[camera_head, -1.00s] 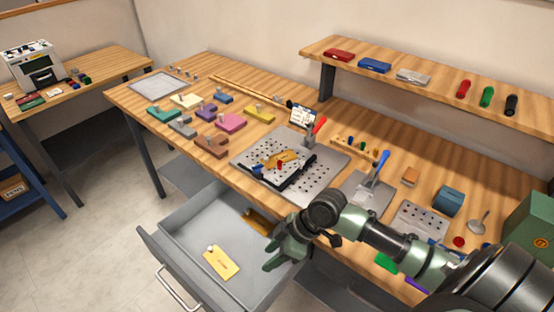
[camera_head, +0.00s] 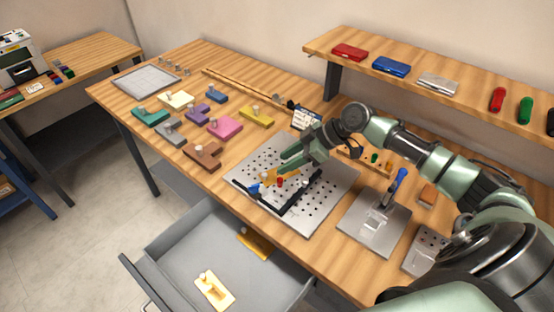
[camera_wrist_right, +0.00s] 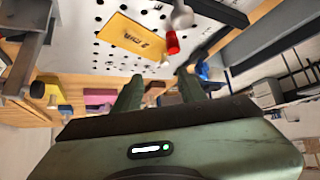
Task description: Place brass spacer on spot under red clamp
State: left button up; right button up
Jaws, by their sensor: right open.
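My right gripper (camera_head: 290,161) is open above the perforated metal plate (camera_head: 248,171), and its fingers show in the right wrist view (camera_wrist_right: 160,88). A flat brass-yellow plate (camera_head: 271,177) lies on it near the fingertips, and shows with dark lettering in the wrist view (camera_wrist_right: 130,35). I cannot tell whether it is the brass spacer. My left gripper is not in view.
A black angled bar (camera_head: 305,193) lies on the plate. A blue-handled clamp (camera_head: 396,187) stands to the right. The open drawer (camera_head: 185,262) holds a yellow plate (camera_head: 258,243) and a pale knobbed piece (camera_head: 214,290). Colored knobbed blocks (camera_head: 225,127) lie to the left.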

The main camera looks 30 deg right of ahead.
aim_at(266, 174)
jog(key=shift+w+a+f, duration=0.15)
jog(key=shift+w, duration=0.1)
jog(key=a+f+p, duration=0.2)
jog(key=a, duration=0.1)
jog(key=shift+w+f, duration=0.1)
jog(key=shift+w, duration=0.25)
jog(key=x, duration=0.1)
jog(key=p+x, duration=0.1)
jog(key=shift+w+d+f, duration=0.1)
jog(key=shift+w+f, duration=0.05)
jog(key=shift+f, duration=0.25)
jog(key=shift+w+f, duration=0.15)
jog(key=shift+f, duration=0.15)
jog(key=c, duration=0.7)
grip_shut()
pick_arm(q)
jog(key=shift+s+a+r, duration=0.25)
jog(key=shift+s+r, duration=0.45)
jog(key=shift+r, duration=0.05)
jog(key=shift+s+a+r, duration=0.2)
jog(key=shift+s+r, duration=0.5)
pick_arm(e)
jog(key=shift+r, duration=0.1)
